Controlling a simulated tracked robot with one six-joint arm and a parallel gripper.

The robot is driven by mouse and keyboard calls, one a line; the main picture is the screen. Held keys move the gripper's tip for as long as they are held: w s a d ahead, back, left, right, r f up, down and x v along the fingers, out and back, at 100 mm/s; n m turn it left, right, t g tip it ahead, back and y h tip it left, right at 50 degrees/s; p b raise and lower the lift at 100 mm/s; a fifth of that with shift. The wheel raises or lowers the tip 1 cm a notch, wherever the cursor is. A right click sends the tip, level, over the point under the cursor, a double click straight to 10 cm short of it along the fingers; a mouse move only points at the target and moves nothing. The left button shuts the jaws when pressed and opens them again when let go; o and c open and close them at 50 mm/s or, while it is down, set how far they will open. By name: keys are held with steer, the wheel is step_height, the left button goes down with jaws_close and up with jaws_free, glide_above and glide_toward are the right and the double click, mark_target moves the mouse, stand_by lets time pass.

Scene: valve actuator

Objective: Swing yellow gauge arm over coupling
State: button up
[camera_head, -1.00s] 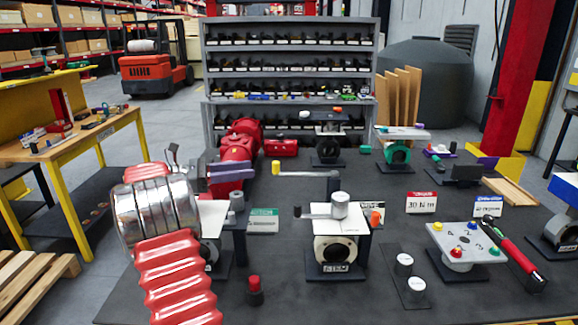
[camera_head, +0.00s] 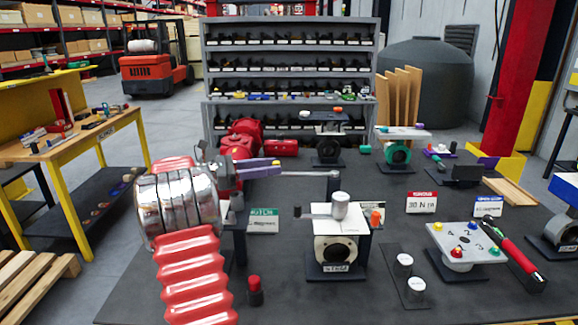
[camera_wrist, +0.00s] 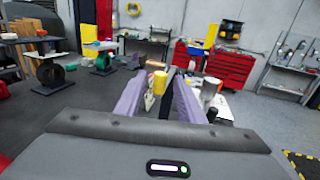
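The gauge arm is a thin grey bar (camera_head: 305,173) with a yellow knob (camera_head: 276,162) at its left end. Its right end meets a grey post (camera_head: 334,183) behind a white-topped valve unit (camera_head: 340,245). A silver cylinder (camera_head: 340,205) with a side lever stands on that unit; I cannot tell if it is the coupling. The bar lies behind it, not over it. My gripper (camera_head: 270,168) has purple fingers and is at the knob. In the wrist view the knob (camera_wrist: 159,82) sits between the open fingers (camera_wrist: 160,88), with gaps visible; contact is unclear.
Red-capped post (camera_head: 255,290), button panel (camera_head: 466,242) and red-handled tool (camera_head: 512,255) are on the dark table. Red machinery (camera_head: 240,140) is behind my arm. Table space right of the bar is fairly clear.

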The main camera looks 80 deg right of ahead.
steer(key=x, duration=0.6)
steer(key=shift+s, duration=0.2)
steer(key=shift+c, duration=0.3)
jaws_close()
